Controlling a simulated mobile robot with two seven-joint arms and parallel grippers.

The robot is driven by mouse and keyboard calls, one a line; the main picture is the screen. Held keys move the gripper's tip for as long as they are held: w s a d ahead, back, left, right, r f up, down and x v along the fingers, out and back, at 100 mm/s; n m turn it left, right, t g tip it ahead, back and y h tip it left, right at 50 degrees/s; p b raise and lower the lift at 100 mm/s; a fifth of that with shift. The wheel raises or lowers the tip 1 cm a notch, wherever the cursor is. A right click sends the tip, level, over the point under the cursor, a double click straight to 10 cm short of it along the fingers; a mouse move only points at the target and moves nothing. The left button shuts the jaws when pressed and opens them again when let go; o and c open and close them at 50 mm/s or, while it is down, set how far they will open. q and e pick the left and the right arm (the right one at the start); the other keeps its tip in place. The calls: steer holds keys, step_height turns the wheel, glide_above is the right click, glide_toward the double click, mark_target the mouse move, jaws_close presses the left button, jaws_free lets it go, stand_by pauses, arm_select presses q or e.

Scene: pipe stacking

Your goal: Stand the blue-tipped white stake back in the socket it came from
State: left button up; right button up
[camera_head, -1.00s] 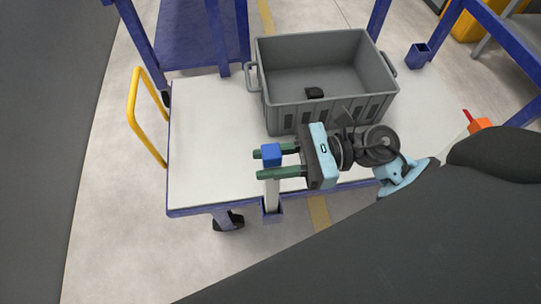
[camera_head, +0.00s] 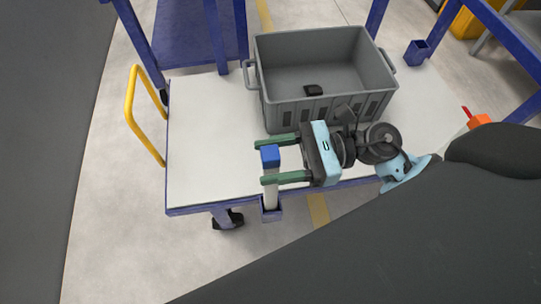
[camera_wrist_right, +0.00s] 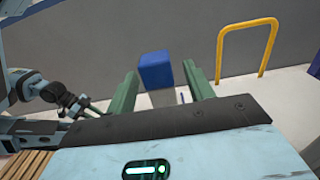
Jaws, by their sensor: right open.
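The white stake (camera_head: 271,190) with its blue tip (camera_head: 270,154) stands upright in a blue socket (camera_head: 271,211) on the cart's front edge. My right gripper (camera_head: 264,162) is open, with one green finger on each side of the stake below the blue tip. In the right wrist view the blue tip (camera_wrist_right: 155,69) shows between the two spread fingers, with gaps visible on both sides. The stake's bottom end is hidden inside the socket. My left gripper (camera_wrist_right: 80,106) shows small at the left of the right wrist view; its jaw opening is unclear.
A grey crate (camera_head: 292,109) holding a small black object (camera_head: 313,90) stands on the white cart top (camera_head: 205,150), behind my right gripper. A yellow handle (camera_head: 131,115) rises at the cart's left end. Another blue socket (camera_head: 417,52) is empty at the back right. The cart top's left part is clear.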

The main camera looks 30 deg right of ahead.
arm_select(q)
steer(key=shift+s+f, duration=0.2)
steer(key=shift+s, duration=0.15)
arm_select(e)
steer(key=v, duration=0.7)
arm_select(q)
steer(key=shift+w+a, duration=0.1)
steer(key=shift+w, duration=0.15)
arm_select(e)
steer(key=shift+d+r, duration=0.1)
